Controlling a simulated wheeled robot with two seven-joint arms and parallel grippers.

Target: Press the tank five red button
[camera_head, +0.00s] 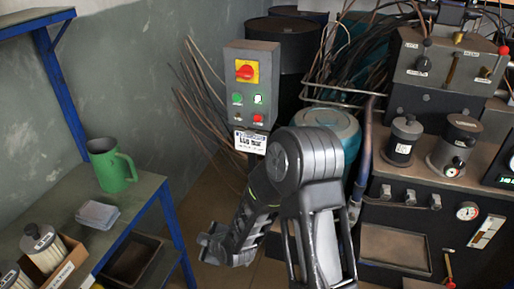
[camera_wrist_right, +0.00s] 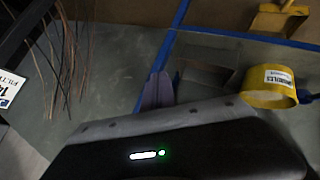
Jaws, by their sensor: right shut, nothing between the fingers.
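A grey control box (camera_head: 250,85) stands upright near the back wall in the head view. It carries a red knob on a yellow plate (camera_head: 245,72), green and white buttons in a row, and a small red button (camera_head: 258,119) at its lower right. A white label (camera_head: 251,142) hangs below; I cannot read a tank number. My right arm rises in front, and my right gripper (camera_head: 213,246) is low and left of the box, apart from it. It is shut and empty; its fingers (camera_wrist_right: 158,90) also show in the wrist view. My left gripper is out of sight.
A bench (camera_head: 150,190) with a green jug (camera_head: 110,166) and a grey block (camera_head: 98,214) is at left. Loose cables and a teal tank (camera_head: 338,130) stand near the box. A dark machine with gauges (camera_head: 467,210) fills the right. A yellow cylinder (camera_wrist_right: 232,84) shows in the wrist view.

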